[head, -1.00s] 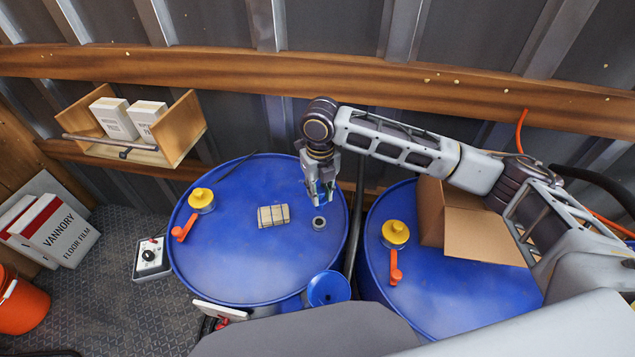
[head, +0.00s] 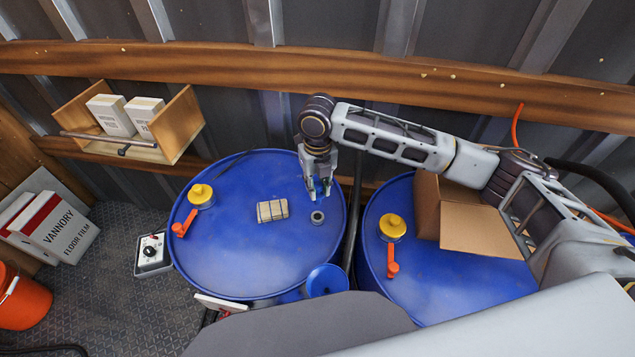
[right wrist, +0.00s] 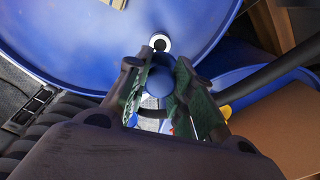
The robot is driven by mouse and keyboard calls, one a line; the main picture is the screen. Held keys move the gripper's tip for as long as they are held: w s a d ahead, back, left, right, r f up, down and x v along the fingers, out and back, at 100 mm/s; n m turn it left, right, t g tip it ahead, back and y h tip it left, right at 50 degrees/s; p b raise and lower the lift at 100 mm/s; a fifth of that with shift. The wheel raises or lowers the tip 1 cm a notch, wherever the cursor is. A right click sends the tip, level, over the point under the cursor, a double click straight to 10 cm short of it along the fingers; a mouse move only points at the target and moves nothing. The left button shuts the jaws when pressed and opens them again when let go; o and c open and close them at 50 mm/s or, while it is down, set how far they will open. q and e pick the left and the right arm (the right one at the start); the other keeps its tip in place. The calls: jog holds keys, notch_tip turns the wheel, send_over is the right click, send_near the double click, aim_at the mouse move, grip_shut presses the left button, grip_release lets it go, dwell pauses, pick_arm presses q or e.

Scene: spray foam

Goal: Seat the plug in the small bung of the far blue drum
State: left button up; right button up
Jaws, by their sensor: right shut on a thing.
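The blue drum on the left (head: 240,255) has a small bung, a pale ring with a dark hole (head: 318,217), near the right side of its lid. The bung also shows in the right wrist view (right wrist: 160,42). My right gripper (head: 318,190) is over this lid, pointing down, just beyond the bung in the head view. It is shut on a small round blue plug (right wrist: 158,76), seen between its green-padded fingers in the right wrist view. The plug appears apart from the bung; the exact height gap cannot be told. My left gripper is not in view.
On the same lid are a tan bundle (head: 272,210), a yellow cap (head: 201,195) and an orange-handled tap (head: 184,224). A second blue drum (head: 440,285) bears an open cardboard box (head: 485,232). A dark vertical pipe (head: 353,220) stands between the drums.

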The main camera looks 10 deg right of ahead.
jog(key=shift+f+b, duration=0.4)
jog(key=shift+f, duration=0.45)
jog(key=shift+f+b, duration=0.5)
jog(key=shift+f, duration=1.55)
jog(key=shift+p, duration=1.6)
dwell(0.5)
jog(key=shift+f+b, duration=0.7)
jog(key=shift+f, duration=1.25)
dwell(1.0)
